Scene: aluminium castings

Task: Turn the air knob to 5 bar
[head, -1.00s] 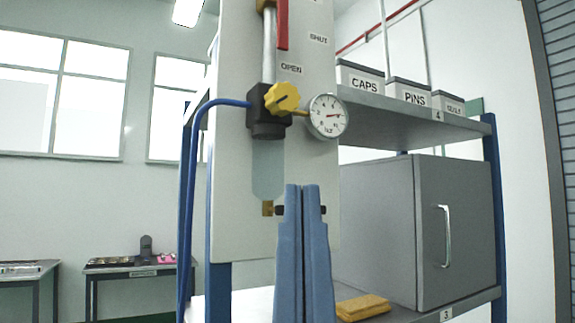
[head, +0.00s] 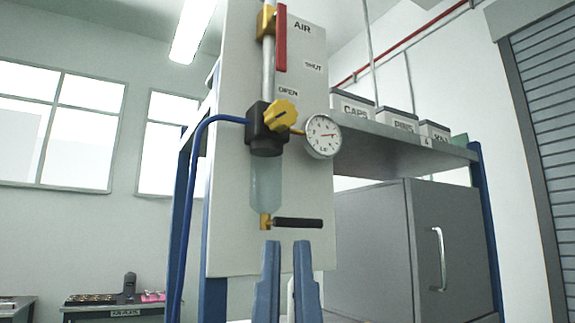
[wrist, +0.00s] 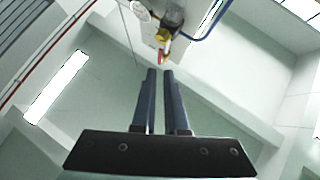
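The yellow air knob (head: 281,115) sits on the front of a black regulator block (head: 262,140) on a pale panel. The round bar gauge (head: 323,136) is just right of the knob. Its red needle points right, but the figures are too small to read surely. My gripper (head: 287,244) is below the knob and the clear bowl (head: 266,185), apart from both. Its blue fingers point up with a narrow empty gap between them. In the wrist view, my gripper (wrist: 160,72) is also empty, and the gauge (wrist: 140,10) is at the top.
A red lever (head: 281,38) is above the knob, beside OPEN and SHUT labels. A black handle (head: 297,223) sticks out right below the bowl, just above my fingertips. A blue hose (head: 190,180) runs down the left. A grey cabinet (head: 375,240) and labelled boxes are on the right.

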